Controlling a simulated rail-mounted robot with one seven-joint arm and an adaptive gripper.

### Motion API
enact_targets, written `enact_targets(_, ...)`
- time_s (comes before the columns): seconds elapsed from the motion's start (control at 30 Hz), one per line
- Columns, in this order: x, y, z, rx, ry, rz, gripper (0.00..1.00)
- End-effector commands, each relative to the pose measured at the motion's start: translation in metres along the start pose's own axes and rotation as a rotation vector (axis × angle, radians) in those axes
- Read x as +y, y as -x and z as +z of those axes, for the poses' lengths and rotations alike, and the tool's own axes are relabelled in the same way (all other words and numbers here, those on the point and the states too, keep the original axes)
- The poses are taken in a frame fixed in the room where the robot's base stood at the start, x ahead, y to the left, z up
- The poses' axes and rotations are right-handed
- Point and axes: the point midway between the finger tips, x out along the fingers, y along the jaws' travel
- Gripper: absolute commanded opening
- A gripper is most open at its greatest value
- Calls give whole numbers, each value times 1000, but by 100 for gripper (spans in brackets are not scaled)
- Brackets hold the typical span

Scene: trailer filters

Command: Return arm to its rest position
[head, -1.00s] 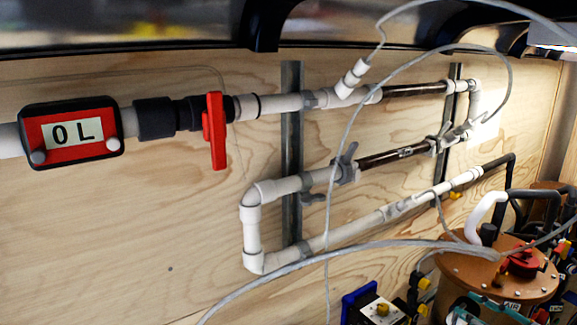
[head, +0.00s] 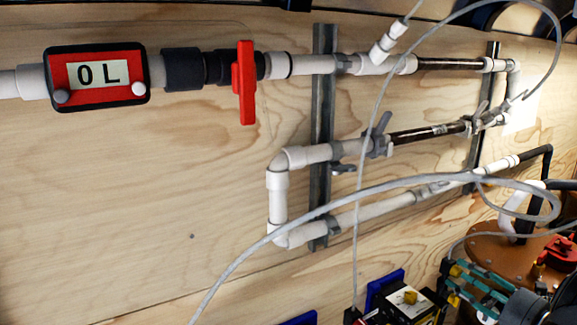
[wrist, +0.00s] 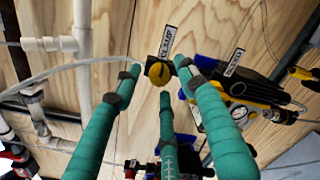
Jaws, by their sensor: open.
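My gripper (wrist: 158,78) has teal ribbed fingers that reach up into the wrist view. They are spread apart with nothing held between them. In the head view, teal finger parts of my gripper (head: 474,286) show at the lower right, beside a small black device with a yellow knob (head: 410,297). In the wrist view, a yellow knob (wrist: 159,73) under a label reading CLAMP appears between the fingertips; whether any finger touches it cannot be told. Most of my arm is outside the head view.
White pipes (head: 280,190) with a red-handled valve (head: 245,82) and a red meter reading "0L" (head: 97,77) run along the plywood wall (head: 120,200). A loose grey hose (head: 250,245) loops across the front. A brown round lid (head: 490,248) stands at the right. The wall's lower left is clear.

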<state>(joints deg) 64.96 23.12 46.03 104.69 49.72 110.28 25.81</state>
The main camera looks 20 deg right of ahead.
Motion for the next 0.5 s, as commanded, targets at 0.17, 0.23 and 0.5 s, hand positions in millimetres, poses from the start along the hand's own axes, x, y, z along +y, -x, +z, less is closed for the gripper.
enact_targets(0.17,-4,0,-7,-12,289,-3,41)
enact_targets(0.23,-4,0,-7,-16,402,-4,41)
enact_targets(0.5,-3,1,-4,-32,750,-7,41)
